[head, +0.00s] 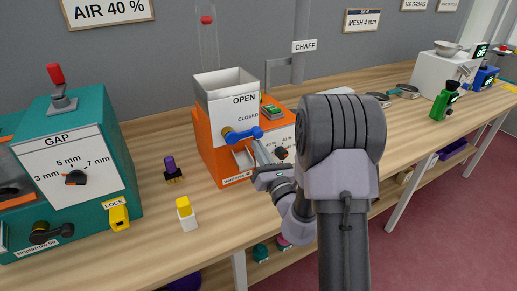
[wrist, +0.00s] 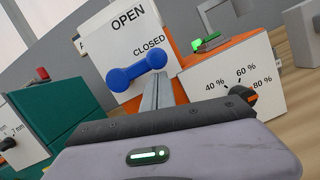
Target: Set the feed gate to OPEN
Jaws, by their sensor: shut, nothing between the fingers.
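The feed gate lever (head: 243,134) is a blue bar with a rounded knob at each end, on the front of the orange machine (head: 208,150). It lies roughly level, its right end just under the word CLOSED; OPEN is printed higher up. In the wrist view the lever (wrist: 137,71) slants up to the right in the tilted picture. My gripper (head: 261,147) is shut and empty, with its fingertips just below the lever's right end. In the wrist view the fingers (wrist: 158,91) reach up to that end; I cannot tell whether they touch it.
A teal machine (head: 75,160) with a GAP dial stands at the left. A purple-topped object (head: 171,168) and a yellow-topped white block (head: 185,212) stand on the bench before the orange machine. A percent dial (wrist: 235,95) sits right of my fingers. A green device (head: 446,102) stands far right.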

